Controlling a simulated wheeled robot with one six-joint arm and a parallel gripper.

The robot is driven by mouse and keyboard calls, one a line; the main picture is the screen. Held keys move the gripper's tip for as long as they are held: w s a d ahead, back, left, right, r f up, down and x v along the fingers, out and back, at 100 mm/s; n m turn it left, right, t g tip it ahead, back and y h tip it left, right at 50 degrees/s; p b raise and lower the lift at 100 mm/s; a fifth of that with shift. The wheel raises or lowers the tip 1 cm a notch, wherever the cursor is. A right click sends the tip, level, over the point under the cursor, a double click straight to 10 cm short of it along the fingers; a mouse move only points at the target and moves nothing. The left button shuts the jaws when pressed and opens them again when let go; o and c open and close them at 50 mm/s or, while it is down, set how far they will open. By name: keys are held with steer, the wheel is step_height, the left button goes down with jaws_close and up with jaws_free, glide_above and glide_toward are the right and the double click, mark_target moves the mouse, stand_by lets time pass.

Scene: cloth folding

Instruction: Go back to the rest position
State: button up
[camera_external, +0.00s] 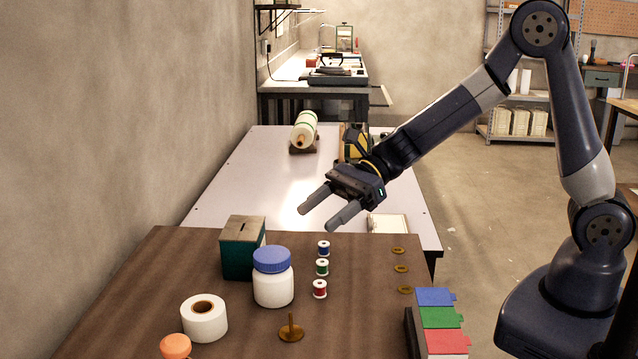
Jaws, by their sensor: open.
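My gripper (331,206) is open and empty, with its two dark grey fingers apart. It hangs in the air above the far edge of the brown wooden table (190,262), reaching in from the right and pointing down to the left. Nothing is between the fingers. My arm runs from the base at the lower right, up to a high elbow, and down to the gripper. No cloth shows in this view.
On the brown table stand a green box (242,250), a blue-lidded white jar (273,278), a white roll (204,318), several thread spools (322,267), brass rings (401,268) and coloured cards (441,318). A pale table (250,180) lies behind; a wall bounds the left.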

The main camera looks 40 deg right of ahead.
mark_target(271, 255)
steer(key=x, duration=1.2)
steer(key=shift+a, duration=0.2)
steer(key=shift+d+r+p, duration=0.15)
steer(key=shift+r+p, duration=0.15)
steer(key=shift+r, duration=1.3)
